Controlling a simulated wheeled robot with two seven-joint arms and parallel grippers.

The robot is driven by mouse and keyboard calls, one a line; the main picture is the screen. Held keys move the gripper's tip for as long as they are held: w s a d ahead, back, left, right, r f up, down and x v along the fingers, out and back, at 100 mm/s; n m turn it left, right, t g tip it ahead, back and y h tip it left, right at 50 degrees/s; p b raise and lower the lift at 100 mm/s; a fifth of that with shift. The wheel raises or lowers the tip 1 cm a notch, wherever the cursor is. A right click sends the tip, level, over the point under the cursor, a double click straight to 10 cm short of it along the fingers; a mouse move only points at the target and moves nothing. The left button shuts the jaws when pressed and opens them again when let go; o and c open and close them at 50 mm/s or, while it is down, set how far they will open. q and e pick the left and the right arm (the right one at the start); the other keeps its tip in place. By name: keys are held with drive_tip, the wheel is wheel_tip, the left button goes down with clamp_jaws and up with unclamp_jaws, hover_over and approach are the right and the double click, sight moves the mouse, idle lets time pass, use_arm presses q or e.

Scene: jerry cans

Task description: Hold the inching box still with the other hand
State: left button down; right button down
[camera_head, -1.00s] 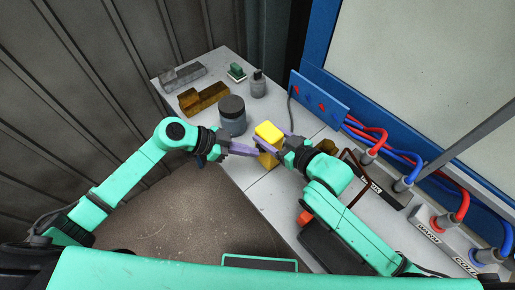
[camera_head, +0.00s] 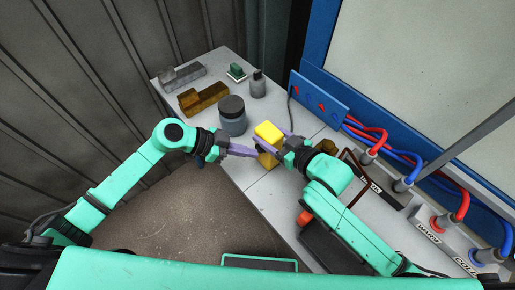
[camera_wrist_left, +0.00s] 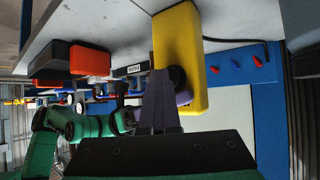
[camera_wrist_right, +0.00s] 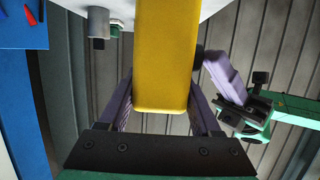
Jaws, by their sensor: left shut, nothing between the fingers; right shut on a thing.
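The yellow inching box (camera_head: 268,131) stands upright on the light worktop. It fills the upper middle of the right wrist view (camera_wrist_right: 165,55), and the left wrist view shows its side with a round black knob (camera_wrist_left: 178,77). My right gripper (camera_head: 273,142) is shut on the box, with a purple finger along each side. My left gripper (camera_head: 254,152) is shut and empty, its fingertips close beside the box; I cannot tell whether they touch it. Its purple fingers also show in the right wrist view (camera_wrist_right: 226,75), right of the box.
A dark-lidded grey jar (camera_head: 232,115) stands just behind my left gripper. Behind it are a small bottle (camera_head: 258,85), a green-topped piece (camera_head: 236,71), a brown block (camera_head: 203,98) and a grey block (camera_head: 183,75). Red and blue hoses (camera_head: 372,140) run along the right.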

use_arm(q)
drive_tip(key=shift+s+a, duration=0.45)
drive_tip(key=shift+a, duration=0.05)
drive_tip(key=shift+s+a, duration=1.8)
idle(2.1)
drive_tip(key=s+a, duration=0.2)
drive_tip(key=s, duration=0.1)
drive_tip(key=shift+a, duration=0.35)
drive_tip(key=shift+w, duration=0.1)
drive_tip(key=w+d, duration=0.6)
drive_tip(key=shift+d, duration=0.15)
